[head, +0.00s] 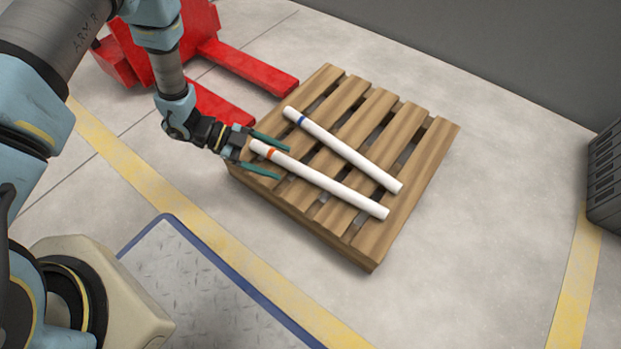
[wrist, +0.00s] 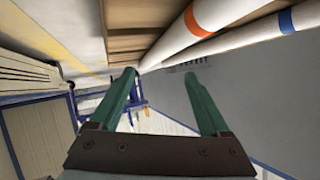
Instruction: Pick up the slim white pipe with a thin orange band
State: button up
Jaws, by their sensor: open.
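The slim white pipe with a thin orange band (head: 320,181) lies on the wooden pallet (head: 423,150), its banded end toward my gripper. My gripper (head: 283,162) is open at that end, with its two green fingers on either side of the pipe in the head view. In the wrist view my gripper (wrist: 163,82) shows empty between the fingers, and the orange-banded pipe (wrist: 180,35) passes beyond the fingertips. I cannot tell the exact height gap between fingers and pipe.
A second white pipe with a blue band (head: 345,150) lies beside it, roughly parallel, farther back on the pallet. A red pallet jack (head: 250,70) stands behind left. A dark ribbed box (head: 606,180) is at the far right. Floor right of the pallet is clear.

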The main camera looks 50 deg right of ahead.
aim_at(309, 175)
jog(key=b+x, duration=0.1)
jog(key=x, duration=0.3)
jog(key=shift+s+f+b, duration=0.15)
jog(key=shift+b, duration=0.15)
jog(key=b+x, duration=0.3)
jog(key=x, duration=0.2)
jog(key=shift+a, duration=0.1)
jog(key=shift+s, duration=0.1)
grip_shut()
